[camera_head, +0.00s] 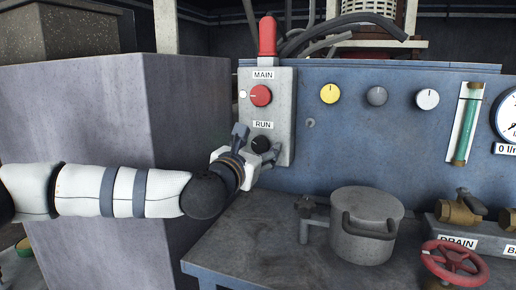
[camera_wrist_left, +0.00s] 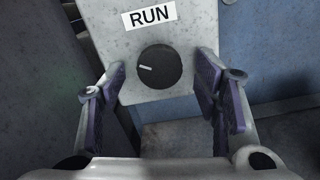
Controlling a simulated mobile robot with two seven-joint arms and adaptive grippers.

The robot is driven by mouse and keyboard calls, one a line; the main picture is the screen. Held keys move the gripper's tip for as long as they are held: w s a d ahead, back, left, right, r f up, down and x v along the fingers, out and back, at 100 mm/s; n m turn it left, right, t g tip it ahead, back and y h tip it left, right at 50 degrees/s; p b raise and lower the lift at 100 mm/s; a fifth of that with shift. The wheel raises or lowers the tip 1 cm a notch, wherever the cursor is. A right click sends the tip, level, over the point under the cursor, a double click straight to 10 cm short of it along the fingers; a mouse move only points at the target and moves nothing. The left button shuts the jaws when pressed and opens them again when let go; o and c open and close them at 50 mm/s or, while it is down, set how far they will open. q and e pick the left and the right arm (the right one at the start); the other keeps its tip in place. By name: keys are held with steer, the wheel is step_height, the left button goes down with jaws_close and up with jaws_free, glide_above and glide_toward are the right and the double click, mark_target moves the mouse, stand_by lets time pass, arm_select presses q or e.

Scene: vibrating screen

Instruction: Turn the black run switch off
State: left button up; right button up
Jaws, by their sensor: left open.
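The black run switch (camera_head: 261,144) is a round knob under the RUN label on a grey switch box (camera_head: 284,118). In the left wrist view the knob (camera_wrist_left: 160,67) shows its white mark pointing left and slightly up. My left gripper (camera_head: 257,146) is at the lower part of the box. In the left wrist view my left gripper (camera_wrist_left: 163,88) is open, with one finger at each side of the knob and a gap on both sides. The fingers do not touch the knob there. My right gripper is not in view.
Yellow, grey and white knobs are on the blue panel (camera_head: 350,128) to the right. A lidded metal pot (camera_head: 367,212) stands on the bench below.

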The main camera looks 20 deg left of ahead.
arm_select(q)
steer(key=shift+w, duration=0.5)
steer(key=c, duration=1.2)
steer(key=shift+o, duration=0.2)
